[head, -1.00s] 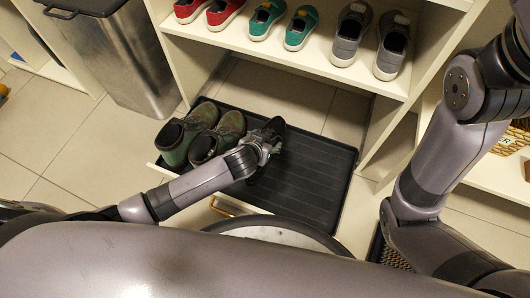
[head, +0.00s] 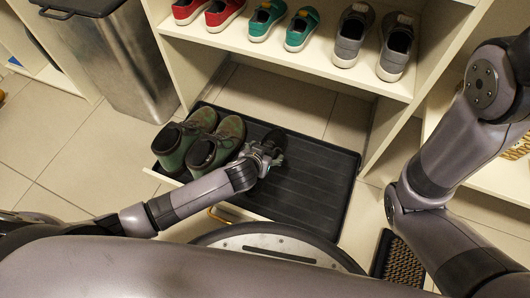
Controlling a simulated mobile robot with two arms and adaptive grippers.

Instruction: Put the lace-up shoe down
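My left gripper (head: 266,154) is over the black ribbed tray (head: 312,185), just right of the green boots. A pair of green and brown boots (head: 226,138) stands on the tray's left end. My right gripper is out of view; only its arm shows at the right.
The tray lies in the open bottom of a cream cubby (head: 290,68). Red (head: 223,14), green (head: 300,27) and grey shoes (head: 396,48) stand on the shelf above. A metal bin (head: 125,60) is at left. The tray's right half is clear. A dark mat (head: 402,262) lies at lower right.

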